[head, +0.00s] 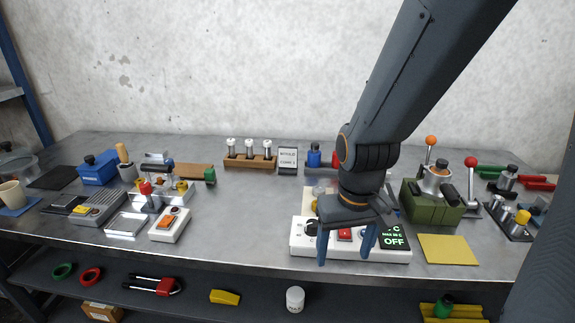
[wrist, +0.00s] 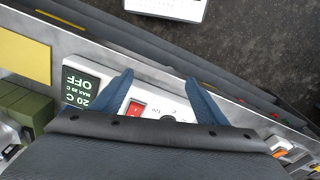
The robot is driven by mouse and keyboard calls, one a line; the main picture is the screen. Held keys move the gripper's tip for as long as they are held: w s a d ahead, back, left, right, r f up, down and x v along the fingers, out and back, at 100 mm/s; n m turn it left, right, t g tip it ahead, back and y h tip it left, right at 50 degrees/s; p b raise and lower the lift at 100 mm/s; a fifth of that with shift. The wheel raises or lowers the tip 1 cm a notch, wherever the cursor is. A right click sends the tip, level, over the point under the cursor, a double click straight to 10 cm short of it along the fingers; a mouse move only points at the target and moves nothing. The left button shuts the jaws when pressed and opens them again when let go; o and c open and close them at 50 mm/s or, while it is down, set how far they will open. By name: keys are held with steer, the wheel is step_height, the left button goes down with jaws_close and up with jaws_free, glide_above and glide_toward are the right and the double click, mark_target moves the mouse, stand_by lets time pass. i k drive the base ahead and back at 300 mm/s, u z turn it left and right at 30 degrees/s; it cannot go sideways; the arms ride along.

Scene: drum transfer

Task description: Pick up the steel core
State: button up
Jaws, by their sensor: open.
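My gripper (head: 345,252) is open and empty, with its blue fingers pointing down over the white control box (head: 300,240) at the front of the bench. In the wrist view my gripper (wrist: 159,78) has its fingers apart on either side of the box's red switch (wrist: 137,108). Steel-topped pieces (head: 249,148) stand upright in a wooden rack (head: 236,162) at the back, left of my arm. I cannot tell which piece is the steel core. My arm and hand hide part of the bench behind the control box.
A small sign (head: 288,157) stands right of the rack. The box display (head: 394,240) reads OFF. A green machine (head: 430,207) with levers and a yellow mat (head: 448,249) lie to the right. Tools crowd the left, including a blue box (head: 97,170).

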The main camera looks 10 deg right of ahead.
mark_target(231, 142)
steer(key=k, duration=0.5)
steer(key=u, duration=2.35)
steer(key=i, duration=1.55)
steer(key=z, duration=2.9)
steer(key=i, duration=0.5)
